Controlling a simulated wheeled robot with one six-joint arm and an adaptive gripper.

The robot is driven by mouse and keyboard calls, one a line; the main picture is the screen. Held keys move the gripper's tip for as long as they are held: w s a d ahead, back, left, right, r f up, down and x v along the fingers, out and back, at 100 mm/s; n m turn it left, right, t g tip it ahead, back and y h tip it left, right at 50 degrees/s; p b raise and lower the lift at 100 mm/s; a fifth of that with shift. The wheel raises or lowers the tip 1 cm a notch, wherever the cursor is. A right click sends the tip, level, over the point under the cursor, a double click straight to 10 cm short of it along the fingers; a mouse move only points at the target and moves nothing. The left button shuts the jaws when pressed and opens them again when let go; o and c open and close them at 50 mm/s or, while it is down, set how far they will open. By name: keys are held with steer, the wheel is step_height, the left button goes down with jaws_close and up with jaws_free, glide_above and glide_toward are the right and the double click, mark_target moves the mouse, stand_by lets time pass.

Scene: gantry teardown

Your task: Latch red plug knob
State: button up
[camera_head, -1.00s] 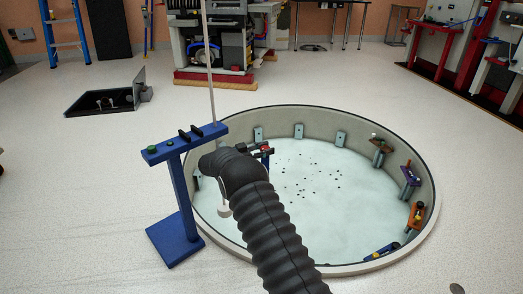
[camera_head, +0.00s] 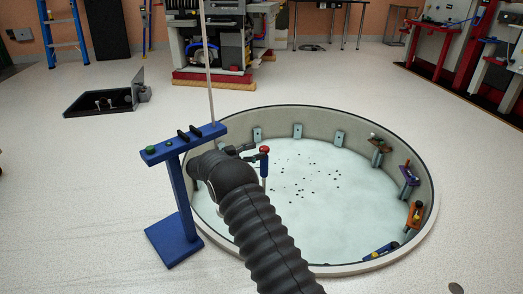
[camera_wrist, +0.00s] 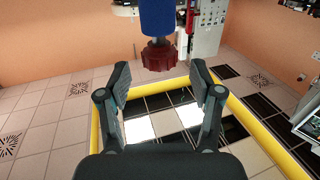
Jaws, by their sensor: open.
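The red knob (camera_head: 265,149) sits on top of a slim blue stem (camera_head: 263,168) near the left part of the round pit in the head view. In the wrist view the red ribbed knob (camera_wrist: 160,55) shows at the top centre, at the end of a blue cylinder (camera_wrist: 157,17). My gripper (camera_head: 246,151) is just left of the knob in the head view, partly hidden by my arm. In the wrist view my gripper (camera_wrist: 160,75) is open, its fingers apart on either side below the knob, with nothing between them.
A blue stand (camera_head: 180,200) with a green button and black clips stands left of my arm. The round pit rim (camera_head: 432,215) encloses several coloured fixtures along its right wall. An open floor hatch (camera_head: 100,102) lies at the left. The floor between is clear.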

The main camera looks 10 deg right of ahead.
steer(key=v, duration=0.4)
steer(key=shift+s+a+f, duration=0.1)
steer(key=shift+a, duration=0.15)
steer(key=shift+d, duration=0.1)
